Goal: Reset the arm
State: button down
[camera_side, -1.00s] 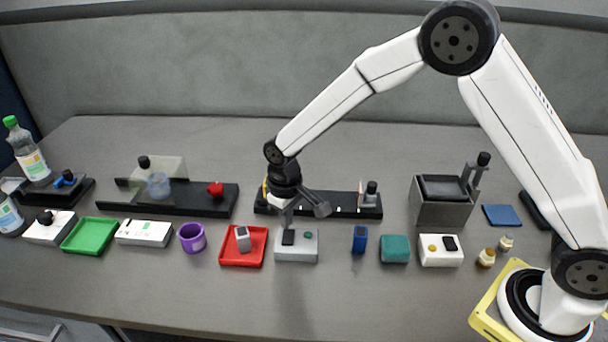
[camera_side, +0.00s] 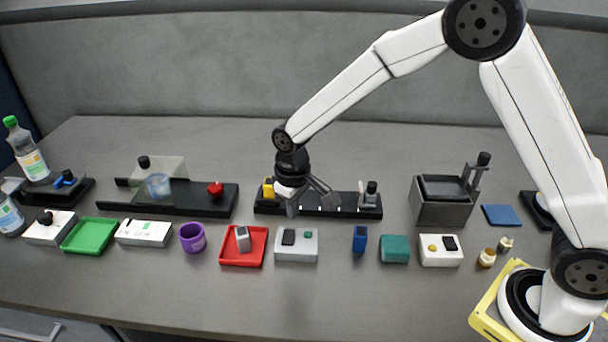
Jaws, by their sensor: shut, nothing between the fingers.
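My gripper (camera_side: 292,210) is shut and empty. It hangs pointing down, just above the gap between a black rail fixture (camera_side: 333,211) and a light grey box (camera_side: 297,257) with a black switch and a small green button. The gripper partly hides the left part of the rail. A yellow block (camera_side: 268,188) shows at the rail's left end.
A red tray (camera_side: 228,261) holds a grey piece (camera_side: 242,238). A purple cup (camera_side: 192,237), green tray (camera_side: 90,249), blue block (camera_side: 360,239), teal block (camera_side: 395,249) and grey bin (camera_side: 443,213) stand along the table. The front strip of table is clear.

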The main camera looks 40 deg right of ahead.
jog(key=s+d+r+m+t, duration=0.1)
jog(key=s+d+r, duration=0.1)
jog(key=s+d, duration=0.4)
jog(key=s+d+r+m+t, duration=0.1)
jog(key=s+d, duration=0.4)
jog(key=s, duration=0.6)
jog(key=shift+d+r+m, duration=0.35)
jog(key=shift+r+m, duration=0.05)
jog(key=shift+r, duration=0.15)
